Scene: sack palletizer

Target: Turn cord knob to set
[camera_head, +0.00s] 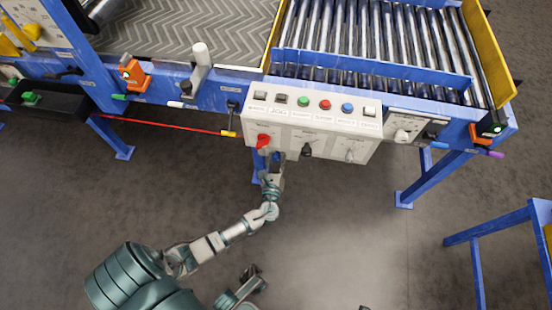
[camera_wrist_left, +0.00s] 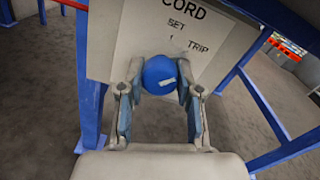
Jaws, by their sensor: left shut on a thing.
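The cord knob (camera_wrist_left: 160,75) is round and blue with a short pale mark on its face. It sits on the panel's lower part, under the printed words CORD, SET and TRIP, in the left wrist view. My left gripper (camera_wrist_left: 158,92) has one finger on each side of the knob and is shut on it. In the head view my left gripper (camera_head: 277,162) reaches up to the lower edge of the white control panel (camera_head: 310,118), and the knob is mostly hidden there. A dark part of mine at the bottom may be my right gripper (camera_head: 250,274); its fingers are unclear.
The panel also carries a red knob (camera_head: 263,141), a black knob (camera_head: 307,150), a grey knob (camera_head: 350,155) and several buttons. Blue frame legs (camera_wrist_left: 92,110) stand beside my left gripper. Rollers (camera_head: 375,40) lie behind the panel. The floor in front is clear.

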